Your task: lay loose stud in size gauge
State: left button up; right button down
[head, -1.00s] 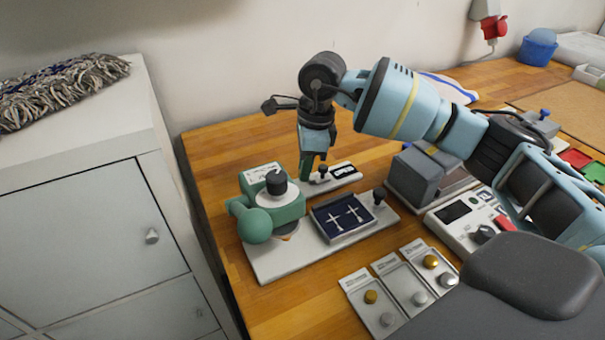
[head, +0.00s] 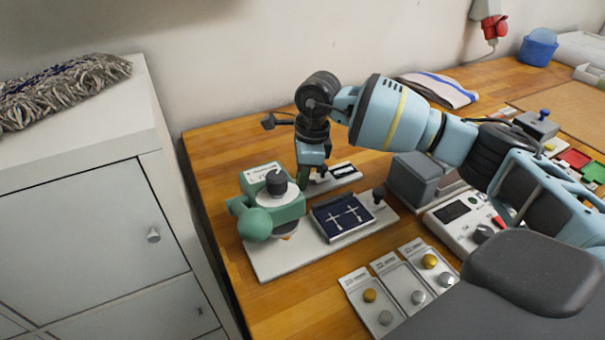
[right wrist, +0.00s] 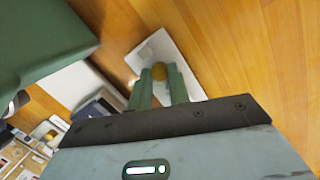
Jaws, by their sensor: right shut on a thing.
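My right gripper (head: 304,183) points down behind the green press, at the left end of a small white plate with black markings (head: 347,171), which looks like the size gauge. In the right wrist view the fingers (right wrist: 160,88) are shut on a round brass-coloured stud (right wrist: 160,70). A white plate (right wrist: 187,48) shows behind and below the stud. I cannot tell whether the stud touches the plate. In the head view the stud is hidden. My left gripper is not in view.
The green press (head: 285,212) stands close in front of the gripper on a pale base (head: 275,268). A dark tray (head: 342,217) with two cross-shaped pieces is beside it. Sample cards (head: 372,312) with studs lie in front. Bare wood (head: 225,150) is clear behind left.

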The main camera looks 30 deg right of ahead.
aim_at(311, 187)
jog(key=c, duration=1.3)
grip_release()
jog(key=shift+f, duration=0.15)
jog(key=r, duration=0.4)
jog(key=d+r, duration=0.1)
jog(key=r, duration=0.7)
jog(key=shift+s+d+r, duration=0.15)
jog(key=shift+s+d, duration=0.15)
jog(key=shift+s, duration=0.1)
